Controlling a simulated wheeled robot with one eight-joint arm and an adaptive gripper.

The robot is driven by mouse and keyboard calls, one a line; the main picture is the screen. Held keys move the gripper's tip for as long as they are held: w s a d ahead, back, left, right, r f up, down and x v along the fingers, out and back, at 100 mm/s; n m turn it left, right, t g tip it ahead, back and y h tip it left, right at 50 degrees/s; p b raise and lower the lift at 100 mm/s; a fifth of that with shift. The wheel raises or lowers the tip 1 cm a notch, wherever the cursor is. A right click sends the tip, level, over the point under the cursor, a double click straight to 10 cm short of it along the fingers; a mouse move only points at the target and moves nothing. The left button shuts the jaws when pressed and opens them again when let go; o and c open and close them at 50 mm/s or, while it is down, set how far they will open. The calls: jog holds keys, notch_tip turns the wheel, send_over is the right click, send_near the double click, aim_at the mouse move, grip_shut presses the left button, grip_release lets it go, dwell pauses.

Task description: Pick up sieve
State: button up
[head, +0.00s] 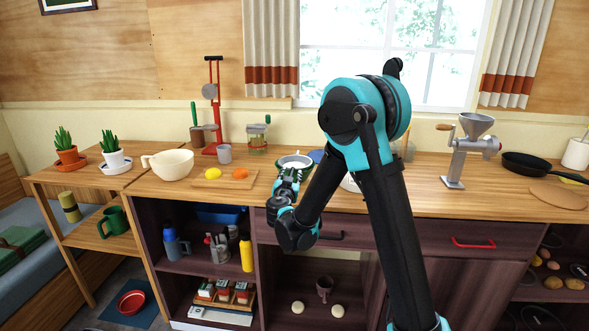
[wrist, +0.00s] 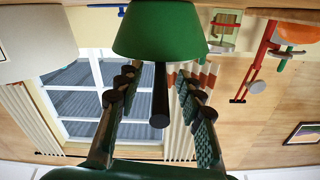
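The sieve (wrist: 160,28) shows in the wrist view as a green bowl with a dark handle (wrist: 161,95) pointing back toward my gripper. In the head view the sieve (head: 296,160) is a pale round top with a dark green edge on the counter, partly hidden by my gripper (head: 289,180). In the wrist view my gripper (wrist: 156,78) is open. Its two fingers stand on either side of the handle, with a visible gap on each side.
The wooden counter (head: 410,200) also holds a cream bowl (head: 172,164), a lemon (head: 213,173), an orange (head: 240,174), a grey cup (head: 224,154) and a red press (head: 213,110). A metal grinder (head: 465,150) stands right. My arm hides part of the counter.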

jog(key=shift+w, duration=0.1)
jog(key=shift+c, duration=0.5)
grip_shut()
jog(key=shift+r, duration=0.1)
notch_tip(320, 180, up, 20)
dwell(0.4)
